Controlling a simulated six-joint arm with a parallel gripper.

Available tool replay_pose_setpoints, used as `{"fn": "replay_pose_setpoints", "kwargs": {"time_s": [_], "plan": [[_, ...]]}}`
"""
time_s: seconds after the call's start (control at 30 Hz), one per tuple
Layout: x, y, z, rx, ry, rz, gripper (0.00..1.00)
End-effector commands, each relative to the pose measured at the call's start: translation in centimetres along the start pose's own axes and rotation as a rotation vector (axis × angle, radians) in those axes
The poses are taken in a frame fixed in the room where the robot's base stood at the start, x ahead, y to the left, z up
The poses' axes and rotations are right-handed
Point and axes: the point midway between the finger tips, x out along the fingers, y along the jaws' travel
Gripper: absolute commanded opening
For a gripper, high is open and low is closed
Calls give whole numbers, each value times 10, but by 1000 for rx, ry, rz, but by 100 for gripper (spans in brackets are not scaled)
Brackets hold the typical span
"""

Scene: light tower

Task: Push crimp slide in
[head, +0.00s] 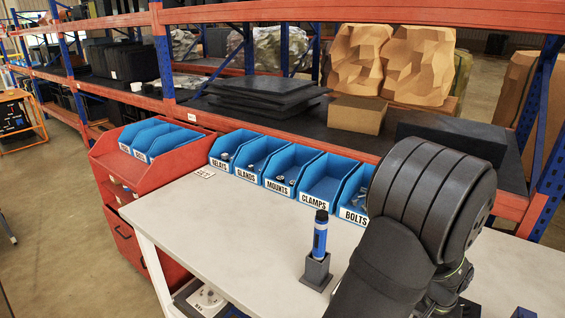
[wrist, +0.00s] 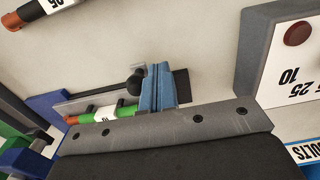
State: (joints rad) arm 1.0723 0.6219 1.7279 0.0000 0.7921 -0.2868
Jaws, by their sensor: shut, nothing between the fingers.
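My gripper (wrist: 158,88) shows in the wrist view as blue-grey fingers pressed together, shut and empty, in front of a grey mounting plate with dark screws. Just left of the fingers is a small black knob (wrist: 135,82) by a grey bar (wrist: 95,102), which appears to be the crimp slide. The fingers look close beside the knob; I cannot tell whether they touch. A green cylinder with an orange-red end and white label (wrist: 98,114) lies in front of the bar, partly hidden by my gripper. In the head view my arm hides the gripper and slide.
A grey block with a dark red button and numbers (wrist: 280,50) stands at right in the wrist view. Another orange-ended cylinder (wrist: 30,14) is at upper left. In the head view, a blue tool (head: 320,234) stands in a grey holder, with blue bins (head: 322,180) along the table's back.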

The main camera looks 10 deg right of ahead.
Motion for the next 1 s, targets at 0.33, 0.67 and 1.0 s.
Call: {"fn": "replay_pose_setpoints", "kwargs": {"time_s": [0.33, 0.67, 1.0], "plan": [[0, 12, 0, 1, -1, 0, 0], [0, 24, 0, 1, 1, 0, 0], [0, 36, 0, 0, 1, 0, 0]]}}
